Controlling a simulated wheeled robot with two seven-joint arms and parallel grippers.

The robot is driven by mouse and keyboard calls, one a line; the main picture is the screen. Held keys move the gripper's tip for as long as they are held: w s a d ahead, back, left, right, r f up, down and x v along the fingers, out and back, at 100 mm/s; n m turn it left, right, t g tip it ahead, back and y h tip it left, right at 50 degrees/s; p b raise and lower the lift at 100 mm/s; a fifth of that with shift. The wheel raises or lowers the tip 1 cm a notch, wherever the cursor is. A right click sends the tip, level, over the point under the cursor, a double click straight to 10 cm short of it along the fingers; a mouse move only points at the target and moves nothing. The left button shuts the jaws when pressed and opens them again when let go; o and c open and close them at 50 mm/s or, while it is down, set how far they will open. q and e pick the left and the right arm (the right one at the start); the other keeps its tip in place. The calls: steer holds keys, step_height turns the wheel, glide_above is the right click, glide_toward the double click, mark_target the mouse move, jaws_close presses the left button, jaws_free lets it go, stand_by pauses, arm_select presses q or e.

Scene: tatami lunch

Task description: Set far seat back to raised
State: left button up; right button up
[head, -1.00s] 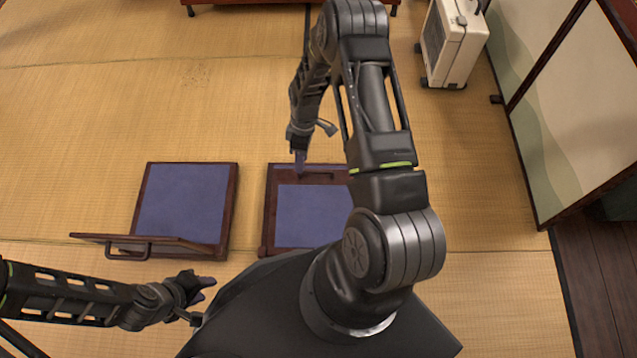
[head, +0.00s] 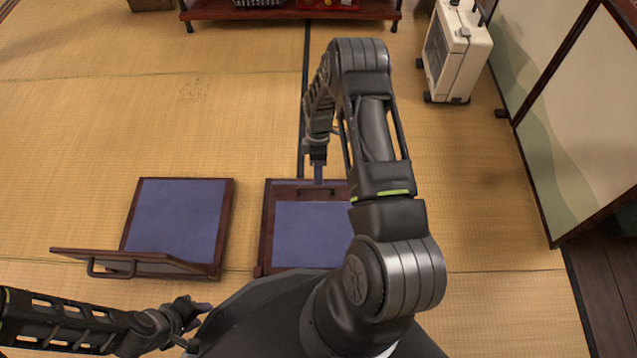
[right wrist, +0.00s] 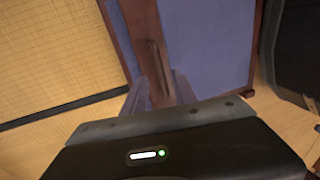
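The right-hand floor seat (head: 312,235) has a blue pad in a dark wood frame and looks flat. A dark handle (head: 330,191) sits on the wood strip at its far edge. My right gripper (head: 318,181) points down at this strip. In the right wrist view, its two fingers (right wrist: 162,90) are apart, with the handle (right wrist: 151,58) running between them; I cannot tell whether they touch it. The other floor seat (head: 177,215), at left, has a panel with a handle (head: 110,268) standing up along its near edge. My left gripper (head: 199,314) is open and empty.
A white heater (head: 456,52) stands at the back right, beside a sliding screen (head: 570,110). A low dark red table (head: 290,12) is at the back. The tatami between the seats and that table is clear.

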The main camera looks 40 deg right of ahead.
mark_target(318, 187)
steer(key=f, duration=0.1)
steer(key=f+b, duration=0.1)
steer(key=f, duration=0.2)
steer(key=shift+s+a+f, duration=0.25)
steer(key=shift+s+f, duration=0.1)
steer(key=shift+f, duration=0.05)
steer(key=shift+c, duration=0.2)
jaws_close()
stand_by(0.9)
